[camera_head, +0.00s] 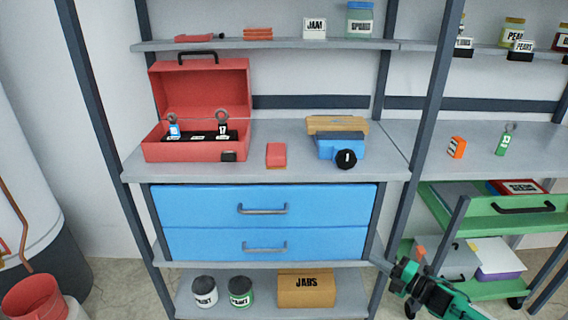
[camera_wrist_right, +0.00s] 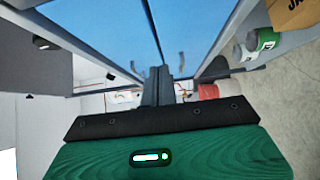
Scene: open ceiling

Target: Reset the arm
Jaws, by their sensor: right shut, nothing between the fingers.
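My right gripper (camera_head: 378,262) shows at the lower right of the head view, on a green and black arm. It is in front of the shelf's right post, beside the blue drawers. In the right wrist view its fingers (camera_wrist_right: 158,75) are together with nothing between them. My left gripper and left arm are not in view.
A grey shelf unit holds an open red toolbox (camera_head: 196,150), a red block (camera_head: 276,154) and a blue tool (camera_head: 338,147). Two blue drawers (camera_head: 200,206) are shut below. A cardboard box (camera_head: 306,291) and two jars stand on the bottom shelf.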

